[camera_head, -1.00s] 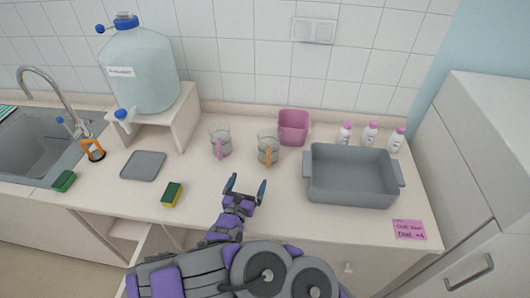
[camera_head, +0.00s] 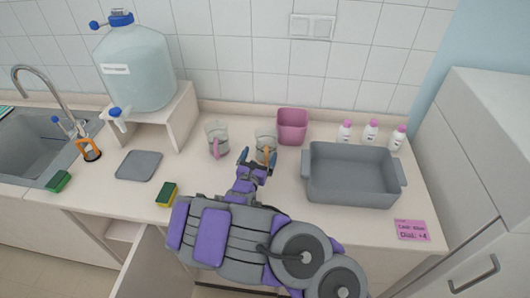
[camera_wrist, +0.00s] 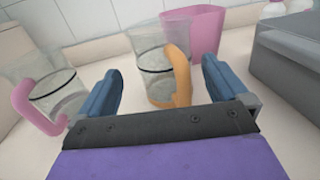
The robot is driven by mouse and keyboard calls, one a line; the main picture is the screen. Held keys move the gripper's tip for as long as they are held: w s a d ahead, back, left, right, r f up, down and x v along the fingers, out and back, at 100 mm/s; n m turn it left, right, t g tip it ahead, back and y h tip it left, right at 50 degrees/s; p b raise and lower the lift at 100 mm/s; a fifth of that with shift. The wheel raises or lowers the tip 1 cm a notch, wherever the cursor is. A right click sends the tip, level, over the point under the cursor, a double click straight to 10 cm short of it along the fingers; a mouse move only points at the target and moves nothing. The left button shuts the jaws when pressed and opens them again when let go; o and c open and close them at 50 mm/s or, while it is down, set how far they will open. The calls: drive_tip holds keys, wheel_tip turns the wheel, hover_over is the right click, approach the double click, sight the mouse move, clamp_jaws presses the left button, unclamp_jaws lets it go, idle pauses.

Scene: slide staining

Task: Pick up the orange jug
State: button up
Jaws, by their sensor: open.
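The orange jug is a clear jug with an orange handle (camera_wrist: 180,72); in the head view it (camera_head: 266,138) stands upright on the counter, its lower part partly hidden by my gripper. My gripper (camera_head: 257,158) is open and empty, just in front of the jug. In the wrist view the gripper (camera_wrist: 163,88) has its two blue fingers apart, with the jug's handle between and beyond them, nearer the right finger. I cannot tell whether a finger touches the handle.
A clear jug with a pink handle (camera_head: 215,140) stands to the left. A pink bin (camera_head: 292,126) is behind right, and a grey basin (camera_head: 352,190) is to the right. A yellow-green sponge (camera_head: 166,194) and a grey mat (camera_head: 138,166) lie left. Several white bottles (camera_head: 371,131) stand at the back.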

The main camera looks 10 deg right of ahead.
sight(263, 148)
drive_tip(key=x, duration=0.2)
drive_tip(key=b+x, duration=0.1)
drive_tip(key=x, duration=0.1)
drive_tip(key=shift+s+d, duration=0.2)
drive_tip(key=shift+d, duration=0.15)
drive_tip(key=shift+w, duration=0.5)
drive_tip(key=shift+a+r, duration=0.15)
drive_tip(key=shift+a, duration=0.05)
drive_tip(key=shift+d, duration=0.3)
drive_tip(key=c, duration=0.6)
drive_tip(key=shift+c, duration=1.1)
drive_tip(key=shift+a, duration=0.1)
drive_tip(key=shift+a+r, duration=0.1)
